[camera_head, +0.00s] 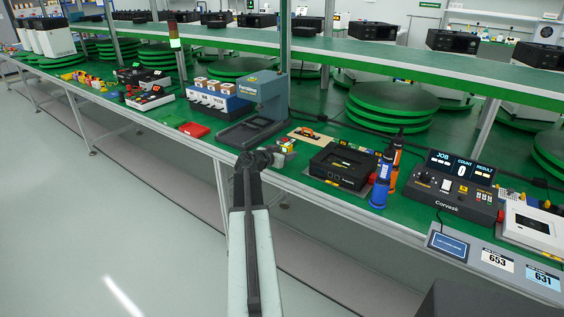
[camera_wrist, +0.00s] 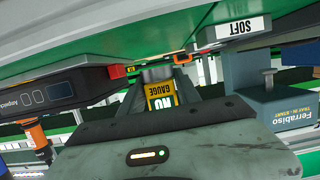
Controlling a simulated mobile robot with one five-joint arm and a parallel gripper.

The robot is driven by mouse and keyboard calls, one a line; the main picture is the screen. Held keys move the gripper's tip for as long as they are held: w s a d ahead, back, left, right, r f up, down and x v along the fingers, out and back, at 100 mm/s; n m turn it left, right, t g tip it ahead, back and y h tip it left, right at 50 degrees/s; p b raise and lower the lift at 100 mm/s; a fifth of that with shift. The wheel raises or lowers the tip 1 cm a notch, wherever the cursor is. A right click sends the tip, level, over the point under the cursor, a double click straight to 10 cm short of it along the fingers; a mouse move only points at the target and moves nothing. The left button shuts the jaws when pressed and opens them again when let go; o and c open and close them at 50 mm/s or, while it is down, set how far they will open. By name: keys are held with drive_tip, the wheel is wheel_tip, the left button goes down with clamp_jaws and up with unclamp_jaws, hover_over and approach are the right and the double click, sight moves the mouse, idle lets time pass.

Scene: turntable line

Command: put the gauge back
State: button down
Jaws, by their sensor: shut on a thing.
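A yellow sign (camera_wrist: 162,94) reading "NO GAUGE" shows upside down just beyond the gripper body.
A grey-blue press-like stand (camera_head: 262,105) is behind and left of my gripper. A black tester (camera_head: 342,164) and blue and orange bottles (camera_head: 382,180) stand to the right. A red tray (camera_head: 194,129) lies left. The floor aisle in front is clear.

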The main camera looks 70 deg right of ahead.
wheel_tip(320, 180, down, 4)
drive_tip(key=b, duration=0.4)
drive_tip(key=shift+s, duration=0.15)
drive_tip(key=shift+w+r, duration=0.25)
drive_tip(key=shift+r, duration=0.05)
drive_tip(key=shift+a+f, duration=0.1)
drive_tip(key=shift+f, duration=0.15)
drive_tip(key=c, duration=0.9)
unclamp_jaws()
drive_tip(key=shift+r, duration=0.1)
drive_tip(key=shift+o, duration=0.2)
drive_tip(key=shift+r+p, duration=0.15)
drive_tip(key=shift+p, duration=0.15)
drive_tip(key=p+v, duration=0.3)
drive_tip(key=v, duration=0.9)
